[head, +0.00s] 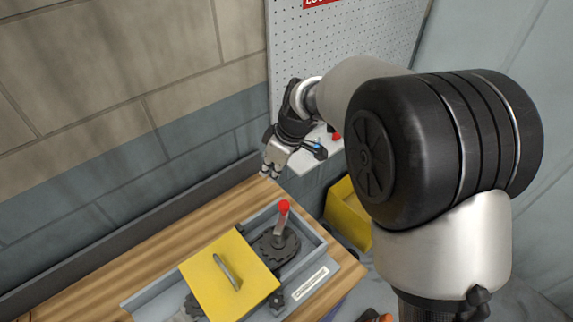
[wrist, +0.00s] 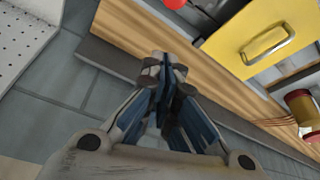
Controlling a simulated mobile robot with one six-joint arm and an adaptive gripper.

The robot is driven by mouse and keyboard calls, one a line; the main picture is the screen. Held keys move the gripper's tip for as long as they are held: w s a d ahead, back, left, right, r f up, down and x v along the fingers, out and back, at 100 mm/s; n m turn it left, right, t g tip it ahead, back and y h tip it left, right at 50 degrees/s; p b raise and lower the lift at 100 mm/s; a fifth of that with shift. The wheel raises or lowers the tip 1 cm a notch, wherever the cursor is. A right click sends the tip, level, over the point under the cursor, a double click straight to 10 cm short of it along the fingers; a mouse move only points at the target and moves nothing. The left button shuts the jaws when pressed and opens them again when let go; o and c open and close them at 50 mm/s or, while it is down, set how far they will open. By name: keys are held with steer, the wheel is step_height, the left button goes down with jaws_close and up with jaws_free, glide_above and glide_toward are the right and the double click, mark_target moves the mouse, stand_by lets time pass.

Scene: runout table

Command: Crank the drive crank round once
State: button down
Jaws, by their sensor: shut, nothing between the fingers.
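The drive crank's red knob (head: 284,206) tops a short grey post on a dark toothed wheel (head: 268,248) at the right end of a grey frame on the wooden bench. In the wrist view the red knob (wrist: 174,3) shows at the top edge, beyond my fingertips. My gripper (head: 270,173) is shut and empty. It is above the bench's back edge, behind and apart from the crank. In the wrist view the fingers of my gripper (wrist: 168,70) are drawn together. Most of the wheel is out of the wrist view.
A yellow cover (head: 205,278) with a grey handle lies over the frame, left of the crank. A white shelf (head: 303,160) with small items is close behind my gripper, below a pegboard (head: 350,40). A yellow bin (head: 347,217) is right of the bench. Bare bench (head: 120,262) lies left.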

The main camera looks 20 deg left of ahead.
steer(key=f, duration=0.1)
glide_above(281, 218)
steer(key=w+a, duration=0.2)
steer(key=a, duration=0.1)
step_height(281, 218, down, 9)
steer(key=shift+a+b, duration=0.2)
steer(key=shift+b, duration=0.25)
steer(key=shift+w+d+f+m+b, duration=0.1)
steer(key=shift+w+d+m+b, duration=0.2)
steer(key=shift+d+m, duration=0.1)
